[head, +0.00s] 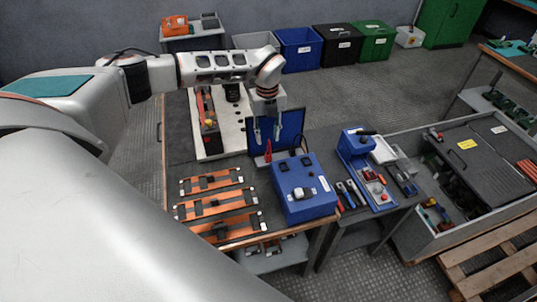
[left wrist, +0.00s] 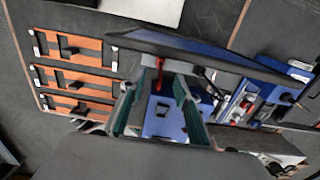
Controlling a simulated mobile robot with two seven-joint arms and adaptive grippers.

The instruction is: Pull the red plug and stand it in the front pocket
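The red plug (head: 268,152) stands just behind the blue box (head: 312,203), below my left gripper (head: 267,139). My left gripper points down with its two fingers apart and nothing visibly held between them. In the left wrist view the red plug (left wrist: 159,66) shows near the line between the open fingertips (left wrist: 155,84), against the edge of the dark blue panel (left wrist: 210,52). Whether the fingers touch it cannot be told. The blue box (left wrist: 160,124) has dark openings on top; which is the front pocket is unclear. My right gripper is out of view.
Several orange strips with black blocks (head: 210,181) lie on the bench to the left. A blue tool stand (head: 352,143) stands to the right. The upright blue panel (head: 288,127) is close behind the gripper. A grey crate (head: 410,228) stands at the far right.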

